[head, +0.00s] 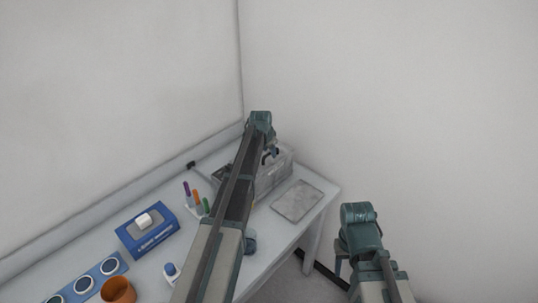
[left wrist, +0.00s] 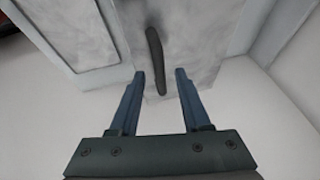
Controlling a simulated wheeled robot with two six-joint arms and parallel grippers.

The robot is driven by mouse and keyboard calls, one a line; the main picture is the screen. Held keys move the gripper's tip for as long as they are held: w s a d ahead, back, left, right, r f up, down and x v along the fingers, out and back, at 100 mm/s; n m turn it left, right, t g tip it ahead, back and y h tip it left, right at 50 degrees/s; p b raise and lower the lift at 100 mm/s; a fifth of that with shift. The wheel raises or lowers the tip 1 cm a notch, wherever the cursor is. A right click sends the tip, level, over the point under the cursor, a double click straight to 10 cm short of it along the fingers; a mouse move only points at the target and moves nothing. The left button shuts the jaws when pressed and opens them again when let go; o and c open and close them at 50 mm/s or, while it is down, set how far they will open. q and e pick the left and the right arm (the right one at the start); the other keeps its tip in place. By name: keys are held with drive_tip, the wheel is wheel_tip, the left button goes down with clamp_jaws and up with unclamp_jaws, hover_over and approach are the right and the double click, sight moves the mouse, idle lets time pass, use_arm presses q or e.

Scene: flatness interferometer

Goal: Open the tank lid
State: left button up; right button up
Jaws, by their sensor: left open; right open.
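The tank (head: 276,178) is a clear, greyish box at the back corner of the table, partly hidden behind my left arm. My left gripper (head: 270,155) is over it. In the left wrist view my left gripper (left wrist: 159,76) is open and empty. A dark bar-shaped handle (left wrist: 155,55) on a mottled grey panel (left wrist: 190,35) lies ahead of and between its fingers, touching neither as far as I can see. Whether this panel is the lid is not certain. My right gripper (head: 342,264) is low, right of the table, mostly hidden by its own arm, and away from the tank.
A flat grey plate (head: 298,201) lies on the table (head: 262,268) right of the tank. Left of my arm are a rack with coloured sticks (head: 196,200), a blue box (head: 147,231), a blue strip with round discs (head: 84,284) and an orange cup (head: 118,291). Walls close off the back.

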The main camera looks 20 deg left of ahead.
use_arm(q)
drive_tip(key=shift+c, duration=0.3)
clamp_jaws()
idle(1.1)
